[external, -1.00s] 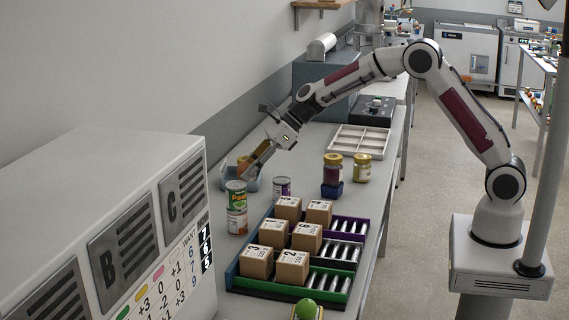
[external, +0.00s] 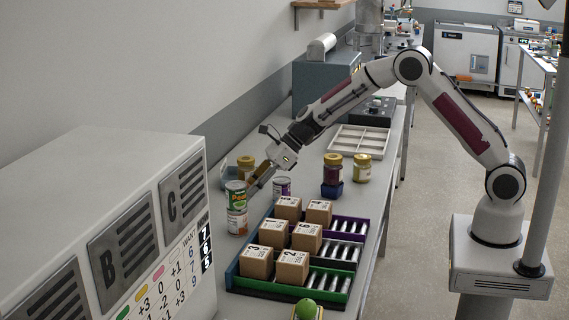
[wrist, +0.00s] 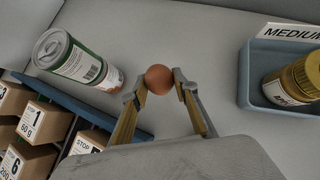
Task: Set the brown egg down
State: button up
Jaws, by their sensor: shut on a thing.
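The brown egg (wrist: 159,79) is between the two fingertips of my gripper (wrist: 158,87) in the wrist view, with bare grey counter around it. My gripper is shut on it. Whether the egg touches the counter I cannot tell. In the external view my gripper (external: 256,186) points down to the left, just right of the stacked cans, and the egg cannot be made out there.
A can (wrist: 78,60) is left of the egg; stacked cans (external: 236,205) show externally. A blue tray (wrist: 254,75) labelled MEDIUM holds a gold-lidded jar (wrist: 292,82) at right. Numbered boxes (external: 290,265) stand in a rack nearer the camera. Bare counter (wrist: 205,50) lies between can and tray.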

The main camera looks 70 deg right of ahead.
jog(key=shift+f, duration=1.85)
jog(key=shift+f, duration=0.15)
jog(key=o, duration=0.8)
jog(key=shift+o, duration=0.2)
jog(key=shift+v, duration=0.95)
jog(key=v, duration=1)
jog(key=shift+r, duration=0.25)
